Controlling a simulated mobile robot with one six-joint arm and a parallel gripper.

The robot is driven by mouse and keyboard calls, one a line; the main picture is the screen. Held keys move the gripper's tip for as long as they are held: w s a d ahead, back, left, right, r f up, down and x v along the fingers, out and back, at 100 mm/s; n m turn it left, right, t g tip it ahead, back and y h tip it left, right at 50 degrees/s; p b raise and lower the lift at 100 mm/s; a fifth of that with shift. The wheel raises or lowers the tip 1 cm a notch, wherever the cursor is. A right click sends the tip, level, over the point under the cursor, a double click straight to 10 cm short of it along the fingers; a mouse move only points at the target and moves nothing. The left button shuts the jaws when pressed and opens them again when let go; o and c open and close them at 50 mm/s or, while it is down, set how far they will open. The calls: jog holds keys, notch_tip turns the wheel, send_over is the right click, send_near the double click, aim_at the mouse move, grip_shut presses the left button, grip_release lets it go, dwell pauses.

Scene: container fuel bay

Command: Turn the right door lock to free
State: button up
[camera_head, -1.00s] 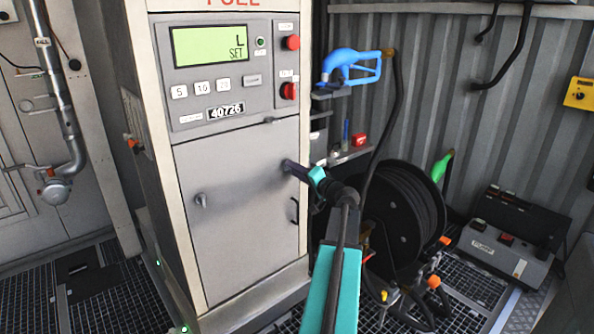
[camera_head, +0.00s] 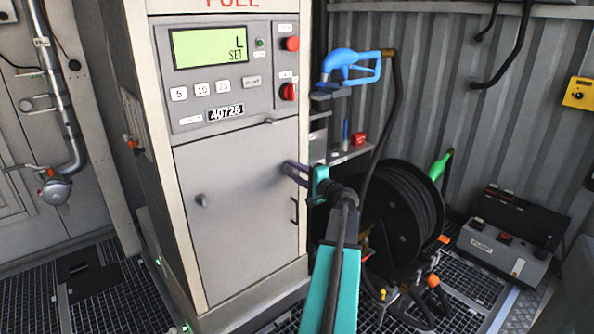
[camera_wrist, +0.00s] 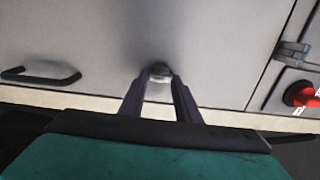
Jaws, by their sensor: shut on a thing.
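The grey pump cabinet door (camera_head: 240,235) has two small locks. The left door lock (camera_head: 201,200) is a dark knob left of the middle. The right door lock (camera_wrist: 160,72) shows as a small round metal knob between my fingertips in the wrist view; in the head view my fingers hide it. My gripper (camera_head: 287,168) reaches the door's right side from the right, its purple-grey fingers shut on this lock. In the wrist view the gripper (camera_wrist: 160,80) has one finger on each side of the knob. The lock's marking and exact angle cannot be made out.
A black door handle (camera_head: 295,211) sits below the right lock. A red knob (camera_head: 288,92) is on the panel above. A blue nozzle (camera_head: 350,66) and a black hose reel (camera_head: 395,215) stand to the right, close to my arm. The door appears closed.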

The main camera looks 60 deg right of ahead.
jog(key=shift+r, duration=0.1)
jog(key=o, duration=1)
jog(key=shift+o, duration=0.2)
jog(key=shift+s+a, duration=0.1)
jog(key=shift+s, duration=0.05)
jog(key=v, duration=1.3)
jog(key=shift+s, duration=0.2)
jog(key=shift+a+r, duration=0.1)
